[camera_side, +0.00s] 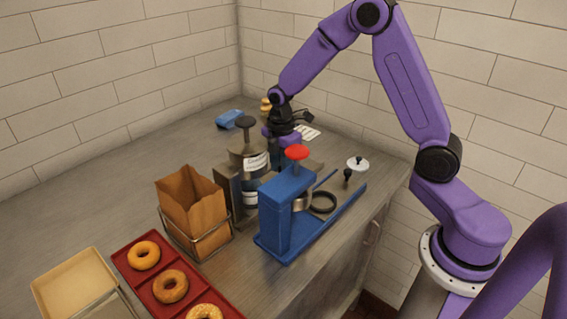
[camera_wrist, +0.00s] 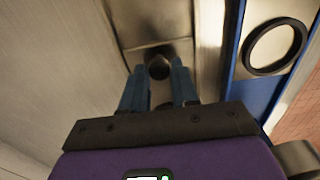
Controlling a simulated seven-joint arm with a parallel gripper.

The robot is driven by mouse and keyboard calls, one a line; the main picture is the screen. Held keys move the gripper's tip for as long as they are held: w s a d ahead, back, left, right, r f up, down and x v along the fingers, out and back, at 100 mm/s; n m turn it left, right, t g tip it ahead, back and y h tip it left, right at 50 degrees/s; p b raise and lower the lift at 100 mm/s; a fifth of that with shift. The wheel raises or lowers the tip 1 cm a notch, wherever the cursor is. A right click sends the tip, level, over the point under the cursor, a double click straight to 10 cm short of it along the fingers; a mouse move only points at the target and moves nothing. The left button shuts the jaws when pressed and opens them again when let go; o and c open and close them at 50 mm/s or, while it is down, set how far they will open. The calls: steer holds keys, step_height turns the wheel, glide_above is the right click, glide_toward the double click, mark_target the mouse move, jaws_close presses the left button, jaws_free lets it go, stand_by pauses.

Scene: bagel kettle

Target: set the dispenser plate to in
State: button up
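The dispenser (camera_side: 250,165) is a grey-brown stand with labelled canisters and a dark top knob, in the middle of the side view. In the wrist view a metal plate (camera_wrist: 150,32) lies ahead, with a dark round knob (camera_wrist: 158,67) at its near edge; I take this to be the dispenser plate. My gripper (camera_wrist: 158,63) points down with its blue fingers apart, one on each side of the knob. I cannot tell whether they touch it. In the side view my gripper is just behind the dispenser, which hides the fingertips and the plate.
A blue press (camera_side: 287,215) with a red knob stands close in front of the dispenser, with a black ring (camera_side: 323,202) on its base. A paper bag (camera_side: 192,205) in a wire holder is to the left. A red tray (camera_side: 128,262) holds bagels. The counter at far left is clear.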

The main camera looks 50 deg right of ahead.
steer(key=shift+o, duration=1)
steer(key=shift+a, duration=0.15)
steer(key=shift+r, duration=0.15)
step_height(320, 180, up, 17)
steer(key=shift+r, duration=0.1)
